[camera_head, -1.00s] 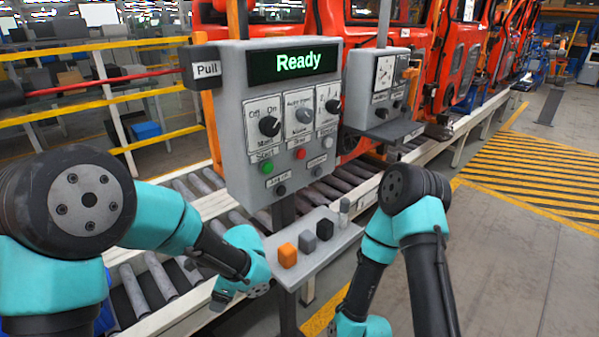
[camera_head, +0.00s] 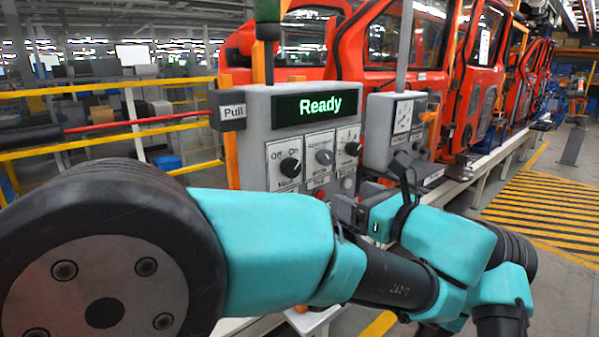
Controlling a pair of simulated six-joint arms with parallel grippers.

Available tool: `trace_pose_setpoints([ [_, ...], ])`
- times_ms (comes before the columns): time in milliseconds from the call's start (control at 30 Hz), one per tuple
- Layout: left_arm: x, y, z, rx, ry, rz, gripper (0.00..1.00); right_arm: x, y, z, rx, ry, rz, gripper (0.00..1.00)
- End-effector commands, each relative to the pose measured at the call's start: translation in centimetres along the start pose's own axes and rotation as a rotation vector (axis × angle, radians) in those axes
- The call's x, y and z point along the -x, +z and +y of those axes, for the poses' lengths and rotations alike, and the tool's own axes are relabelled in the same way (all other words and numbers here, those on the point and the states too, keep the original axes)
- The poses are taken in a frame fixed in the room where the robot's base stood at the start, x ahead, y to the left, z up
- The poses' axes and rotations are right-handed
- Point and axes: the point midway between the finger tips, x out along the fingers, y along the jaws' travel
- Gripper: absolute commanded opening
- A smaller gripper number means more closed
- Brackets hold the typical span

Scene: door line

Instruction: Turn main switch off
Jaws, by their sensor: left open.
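The main switch (camera_head: 290,167) is a black rotary knob on the left of the grey control panel (camera_head: 258,150), under "Off" and "On" labels. Its pointer seems to lean towards "On", but it is small. My left arm crosses the front of the view, and its gripper (camera_head: 365,203) is open, to the right of and below the knob, apart from it. My right gripper is not in view. The lower part of the panel is hidden behind my left arm.
A lit "Ready" display (camera_head: 320,106) tops the panel, with two more knobs beside the main switch. A "Pull" box (camera_head: 232,110) juts out at the left. A second grey box (camera_head: 385,135) stands to the right. Red car doors (camera_head: 405,45) line the conveyor behind.

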Motion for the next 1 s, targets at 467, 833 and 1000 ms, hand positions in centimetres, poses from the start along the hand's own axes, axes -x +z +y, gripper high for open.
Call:
trace_pose_setpoints([
  [467, -4.0, -0.1, 0.0, -0.001, 0.004, 0.003, 0.75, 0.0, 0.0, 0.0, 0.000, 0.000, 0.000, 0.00],
  [833, -10.3, -0.1, 0.0, 0.001, 0.003, 0.003, 0.75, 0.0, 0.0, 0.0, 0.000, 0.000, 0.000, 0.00],
  [1000, -13.2, -0.2, 0.1, 0.000, 0.003, 0.004, 0.75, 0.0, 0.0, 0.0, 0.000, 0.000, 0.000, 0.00],
])
